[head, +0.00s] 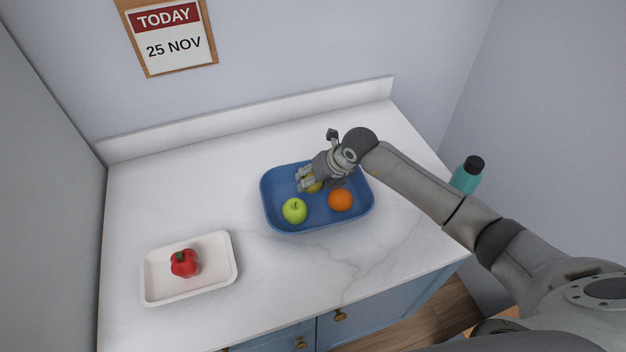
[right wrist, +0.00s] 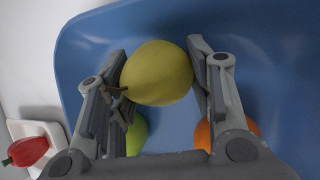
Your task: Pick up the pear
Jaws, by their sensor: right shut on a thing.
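The yellow-green pear (right wrist: 158,73) is between the two fingers of my right gripper (right wrist: 158,80) in the right wrist view, with its stem toward the left finger. The gripper is shut on it. In the head view the right gripper (head: 309,183) reaches down into the blue tray (head: 283,228), and the pear (head: 314,187) is partly hidden behind the fingers. I cannot tell whether the pear touches the tray floor. My left gripper is not in view.
A green apple (head: 294,211) and an orange (head: 340,199) lie in the blue tray close to the gripper. A white tray (head: 217,279) with a red pepper (head: 184,263) stands at the left. A teal bottle (head: 466,178) is at the right. The counter's left back is clear.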

